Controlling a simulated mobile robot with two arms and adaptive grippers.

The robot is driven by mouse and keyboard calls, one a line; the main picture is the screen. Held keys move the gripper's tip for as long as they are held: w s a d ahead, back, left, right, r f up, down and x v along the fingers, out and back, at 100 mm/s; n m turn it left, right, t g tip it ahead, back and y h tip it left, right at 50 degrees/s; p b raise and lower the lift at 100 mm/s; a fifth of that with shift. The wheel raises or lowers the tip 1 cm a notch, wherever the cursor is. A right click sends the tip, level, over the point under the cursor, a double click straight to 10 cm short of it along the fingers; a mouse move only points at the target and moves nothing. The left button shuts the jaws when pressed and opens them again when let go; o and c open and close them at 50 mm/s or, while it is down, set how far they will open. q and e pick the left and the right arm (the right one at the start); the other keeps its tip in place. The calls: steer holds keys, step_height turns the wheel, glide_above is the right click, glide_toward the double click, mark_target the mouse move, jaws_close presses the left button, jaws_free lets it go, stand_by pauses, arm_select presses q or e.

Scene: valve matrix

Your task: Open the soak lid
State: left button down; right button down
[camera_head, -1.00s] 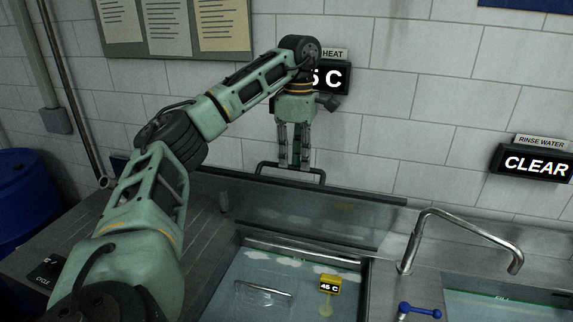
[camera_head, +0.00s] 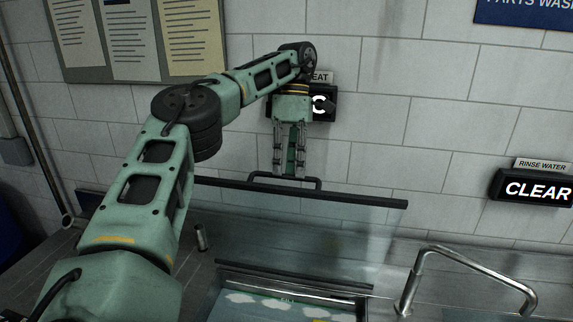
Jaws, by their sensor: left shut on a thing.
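The soak lid (camera_head: 330,232) is a see-through panel with a dark top edge. It stands raised and steeply tilted at the back of the soak basin (camera_head: 335,298), which is open at the front. A dark bar handle (camera_head: 318,184) sits on the lid's top edge. My left gripper (camera_head: 291,174) points down from above and is shut on the handle. Its fingertips partly hide the middle of the handle. My right gripper is not in view.
A heat display (camera_head: 322,103) on the tiled wall is partly hidden behind my left gripper. A rinse water display (camera_head: 534,188) reads CLEAR at right. A bent metal faucet (camera_head: 470,262) stands right of the basin. A small metal post (camera_head: 201,238) stands on the counter at left.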

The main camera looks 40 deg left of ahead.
arm_select(q)
steer(key=shift+a+f, duration=0.1)
steer(key=shift+f, duration=0.7)
steer(key=c, duration=2.2)
jaws_free()
steer(key=shift+w, duration=0.1)
steer(key=o, duration=0.4)
steer(key=shift+w+a+f, duration=0.15)
steer(key=shift+w, duration=0.1)
steer(key=shift+c, duration=0.2)
